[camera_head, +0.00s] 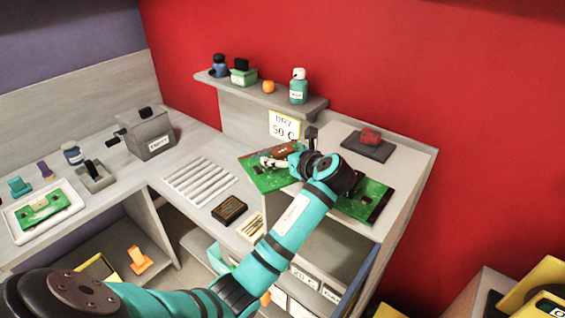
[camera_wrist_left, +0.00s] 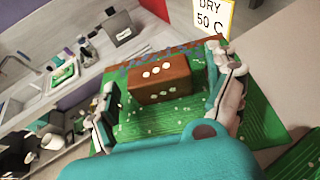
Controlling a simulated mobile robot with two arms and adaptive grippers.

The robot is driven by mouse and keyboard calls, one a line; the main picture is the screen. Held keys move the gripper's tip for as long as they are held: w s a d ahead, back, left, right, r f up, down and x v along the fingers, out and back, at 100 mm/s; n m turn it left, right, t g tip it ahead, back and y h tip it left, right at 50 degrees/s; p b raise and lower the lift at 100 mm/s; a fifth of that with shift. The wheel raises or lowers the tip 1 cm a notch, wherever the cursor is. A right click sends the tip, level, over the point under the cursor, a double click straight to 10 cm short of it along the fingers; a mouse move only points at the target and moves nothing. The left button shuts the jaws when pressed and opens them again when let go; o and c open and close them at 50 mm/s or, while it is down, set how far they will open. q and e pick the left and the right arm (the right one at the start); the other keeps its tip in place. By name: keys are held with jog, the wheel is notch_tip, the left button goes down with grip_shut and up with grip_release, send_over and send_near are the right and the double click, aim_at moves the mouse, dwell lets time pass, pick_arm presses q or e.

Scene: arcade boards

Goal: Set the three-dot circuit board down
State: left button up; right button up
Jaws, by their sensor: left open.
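The three-dot circuit board (camera_head: 258,180) lies on the white cabinet top, green with a brown block (camera_head: 285,148) on it. In the left wrist view the block (camera_wrist_left: 160,80) shows three white dots on its top and more pale dots on its side. My left gripper (camera_head: 288,157) is open over this board. In the left wrist view its fingers (camera_wrist_left: 165,95) stand on either side of the block, with gaps showing. My left arm hides part of the board in the head view. My right gripper is not in view.
Another green board (camera_head: 368,202) lies to the right, partly behind my arm. A sign reading DRY 50 C (camera_head: 284,125) stands behind the board. A slatted rack (camera_head: 199,181) is left.

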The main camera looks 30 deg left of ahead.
pick_arm(q)
jog(key=shift+w+a+f, duration=0.1)
jog(key=shift+a, duration=0.1)
jog(key=shift+d, duration=0.15)
jog(key=shift+c, duration=1)
jog(key=c, duration=1.4)
